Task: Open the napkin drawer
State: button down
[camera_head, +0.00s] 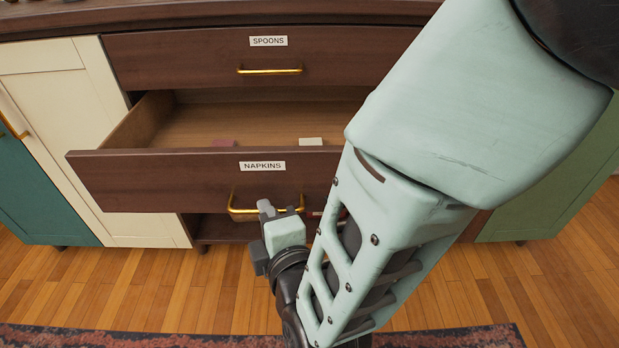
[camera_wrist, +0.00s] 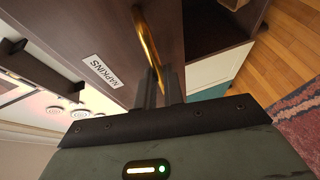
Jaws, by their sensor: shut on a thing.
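The napkin drawer (camera_head: 120,183) is dark brown with a white NAPKINS label and is pulled well out of the cabinet. The drawer front also shows in the wrist view (camera_wrist: 100,30). Its brass handle (camera_head: 243,211) is a horizontal bar; in the wrist view the handle (camera_wrist: 147,38) runs down between the fingers. My gripper (camera_head: 267,208) is shut on the handle, and its fingers also show in the wrist view (camera_wrist: 159,88). My arm hides the drawer's right end.
The SPOONS drawer (camera_head: 180,58) above is shut. A cream cabinet door (camera_head: 75,110) and a teal one (camera_head: 35,190) stand left, a green panel (camera_head: 540,190) right. Wooden floor (camera_head: 160,285) lies in front, with a patterned rug (camera_head: 120,338) at the bottom.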

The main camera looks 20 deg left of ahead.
jog(key=s+d+p, duration=0.1)
jog(key=s+d, duration=0.1)
jog(key=s, duration=0.5)
jog(key=c, duration=1.5)
grip_release()
